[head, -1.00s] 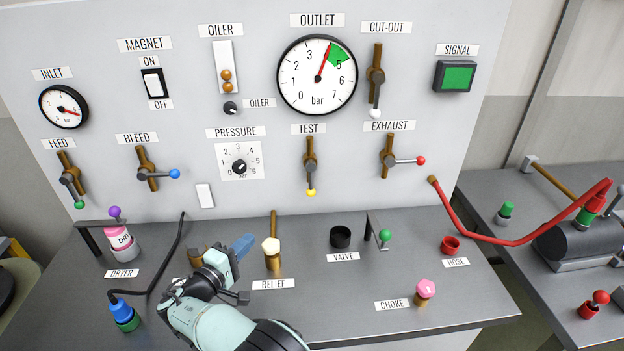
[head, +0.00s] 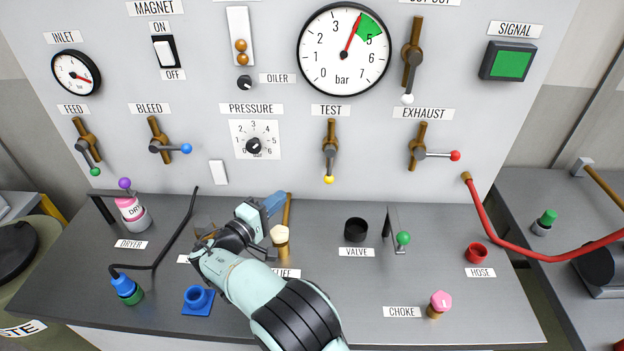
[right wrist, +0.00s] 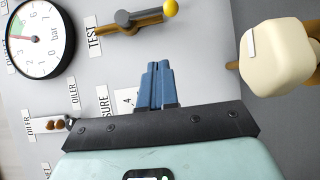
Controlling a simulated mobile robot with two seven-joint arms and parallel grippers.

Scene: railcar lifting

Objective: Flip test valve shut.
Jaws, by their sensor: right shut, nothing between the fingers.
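The test valve (head: 329,155) is on the panel under the TEST label. Its brass body runs vertically and its grey lever hangs straight down in line with it, ending in a yellow knob (head: 329,180). In the right wrist view the yellow knob (right wrist: 169,7) and grey lever (right wrist: 138,17) show at the top. My right gripper (head: 275,203) is over the bench, left of and below the test valve, apart from it. Its blue fingers (right wrist: 156,86) are together with nothing between them. My left gripper is not in view.
The relief valve's cream knob (head: 280,235) stands close beside my right gripper. The exhaust valve (head: 418,150), its lever pointing right to a red knob, is right of the test valve. The pressure dial (head: 254,146) is to its left. The outlet gauge (head: 344,50) reads in its green band.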

